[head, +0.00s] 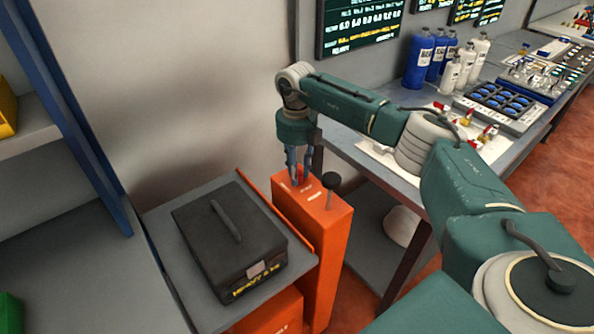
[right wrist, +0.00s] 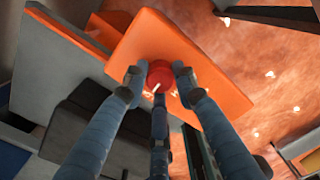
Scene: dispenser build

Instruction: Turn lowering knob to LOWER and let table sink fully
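The small red knob (right wrist: 160,73) sits on top of the orange lift column (head: 314,215), with a white pointer line on it; printed marks beside it are too blurred to read. My right gripper (head: 298,180) points down at the column top, its fingers (right wrist: 157,78) around the knob on several sides. I cannot tell whether they press on it. The grey lift table (head: 172,250) is beside the column, above an orange base (head: 270,314). A black case (head: 228,240) with a handle and yellow lettering lies on the table. My left gripper is not in view.
A black ball-topped lever (head: 331,180) stands on the column close to my right gripper. A workbench (head: 381,161) with bottles (head: 419,60) and trays is to the right. Grey shelving with a blue post (head: 75,115) is at left. Orange-red floor (head: 545,170) shows right.

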